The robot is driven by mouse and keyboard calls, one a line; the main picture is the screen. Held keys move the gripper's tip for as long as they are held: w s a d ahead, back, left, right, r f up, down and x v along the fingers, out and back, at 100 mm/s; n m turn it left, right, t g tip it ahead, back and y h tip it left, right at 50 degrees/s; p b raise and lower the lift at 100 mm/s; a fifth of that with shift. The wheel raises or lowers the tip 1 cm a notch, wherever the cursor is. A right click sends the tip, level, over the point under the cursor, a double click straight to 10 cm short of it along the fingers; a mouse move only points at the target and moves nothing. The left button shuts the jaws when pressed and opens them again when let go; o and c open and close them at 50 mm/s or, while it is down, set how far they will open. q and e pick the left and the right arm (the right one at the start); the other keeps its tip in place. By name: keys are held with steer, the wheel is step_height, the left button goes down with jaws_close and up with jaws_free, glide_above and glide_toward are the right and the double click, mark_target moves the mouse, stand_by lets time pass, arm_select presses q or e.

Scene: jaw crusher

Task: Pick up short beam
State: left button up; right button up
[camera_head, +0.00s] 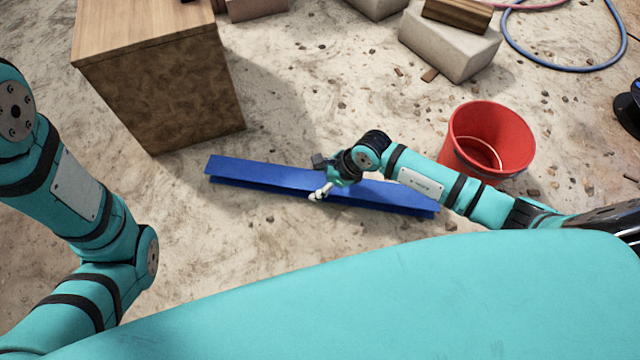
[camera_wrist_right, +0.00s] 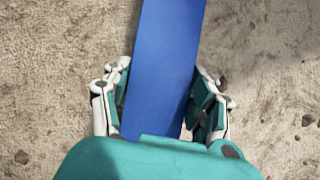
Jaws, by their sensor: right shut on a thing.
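The short beam (camera_head: 260,178) is blue, long and narrow. It lies across the dirt floor in the middle of the head view, or just above it; I cannot tell which. My right gripper (camera_head: 321,192) is at the middle of the beam, shut on it. In the right wrist view the beam (camera_wrist_right: 166,70) runs up between the two fingers of my right gripper (camera_wrist_right: 162,105), one on each side. The right arm hides part of the beam. My left arm shows at the left of the head view, but its gripper is out of view.
A wooden box-like block (camera_head: 190,95) stands just behind the beam's left end. A red bucket (camera_head: 490,140) stands to the right, behind my right arm. Concrete blocks (camera_head: 450,45) and a blue hose (camera_head: 560,68) lie at the back. Small stones dot the floor.

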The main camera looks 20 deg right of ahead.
steer(key=shift+s, duration=0.1)
steer(key=c, duration=0.7)
steer(key=shift+a+r, duration=0.1)
steer(key=shift+r, duration=0.1)
